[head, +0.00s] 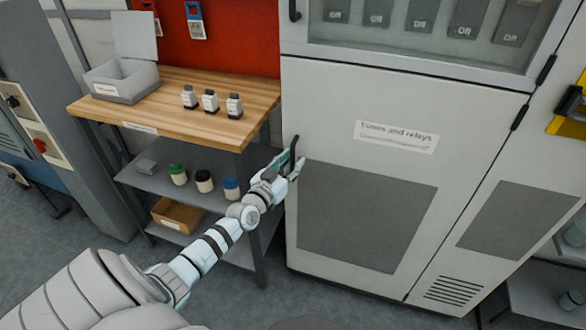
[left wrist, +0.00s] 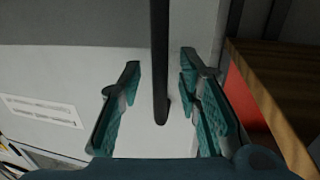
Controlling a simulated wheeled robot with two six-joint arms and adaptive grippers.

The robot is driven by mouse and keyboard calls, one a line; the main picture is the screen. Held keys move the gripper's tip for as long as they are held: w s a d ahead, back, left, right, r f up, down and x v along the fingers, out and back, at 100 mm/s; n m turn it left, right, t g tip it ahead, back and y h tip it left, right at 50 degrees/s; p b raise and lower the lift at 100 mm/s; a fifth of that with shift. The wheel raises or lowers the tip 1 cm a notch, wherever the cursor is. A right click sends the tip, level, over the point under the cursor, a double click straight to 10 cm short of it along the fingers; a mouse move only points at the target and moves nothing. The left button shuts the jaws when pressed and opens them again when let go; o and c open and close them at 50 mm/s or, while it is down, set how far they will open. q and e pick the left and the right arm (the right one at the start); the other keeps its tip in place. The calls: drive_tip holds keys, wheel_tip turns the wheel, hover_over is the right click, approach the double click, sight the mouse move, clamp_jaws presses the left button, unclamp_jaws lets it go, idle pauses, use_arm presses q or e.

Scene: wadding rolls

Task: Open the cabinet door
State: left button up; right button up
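The grey cabinet door (head: 330,110) is closed and carries a label about fuses and relays (head: 397,136). Its black vertical bar handle (head: 294,150) is at the door's left edge. My left gripper (head: 290,166) is at the handle. In the left wrist view the handle (left wrist: 160,60) runs down between the two teal-padded fingers of the left gripper (left wrist: 161,72). A gap shows on each side, so the fingers are open around the bar and not pressing on it. My right gripper is in neither view.
A wooden-topped workbench (head: 190,97) stands left of the cabinet, with a grey bin (head: 122,82) and several small bottles. Its lower shelf holds jars (head: 204,182). An upper glazed door (head: 420,45) is above. Grey floor lies in front of the door.

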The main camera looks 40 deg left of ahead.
use_arm(q)
drive_tip(key=shift+w, duration=0.4)
drive_tip(key=shift+r, duration=0.1)
clamp_jaws()
